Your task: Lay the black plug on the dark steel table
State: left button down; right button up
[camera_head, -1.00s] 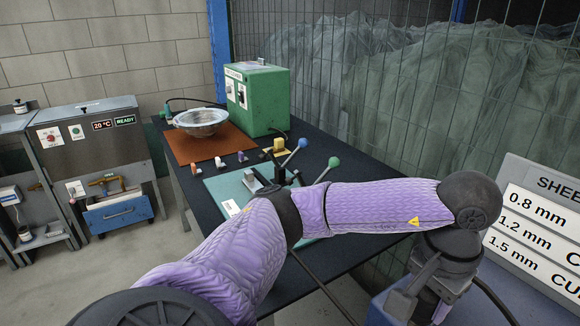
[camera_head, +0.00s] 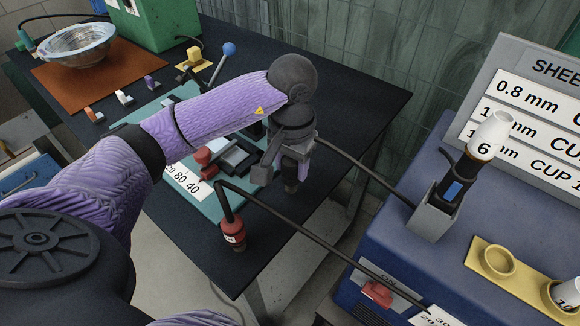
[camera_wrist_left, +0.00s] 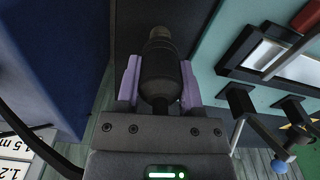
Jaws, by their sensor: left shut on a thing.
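The black plug (camera_wrist_left: 160,72) is between the purple fingers of my left gripper (camera_wrist_left: 160,88) in the left wrist view. In the head view this gripper (camera_head: 292,168) points down, with the plug's dark tip (camera_head: 291,187) below it. It is near the front edge of the dark steel table (camera_head: 352,105). I cannot tell the exact gap between the tip and the table. A black cable runs right from the gripper's area. My right gripper is not in view.
A teal plate (camera_head: 205,203) with fixtures is left of the gripper. A blue machine (camera_head: 370,243) stands across a gap. The table's far right is clear.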

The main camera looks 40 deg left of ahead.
pick_arm(q)
jog(key=shift+f, duration=0.85)
jog(key=shift+r, duration=0.1)
jog(key=shift+f, duration=0.2)
jog(key=shift+c, duration=1.2)
grip_release()
jog(key=shift+r, duration=0.1)
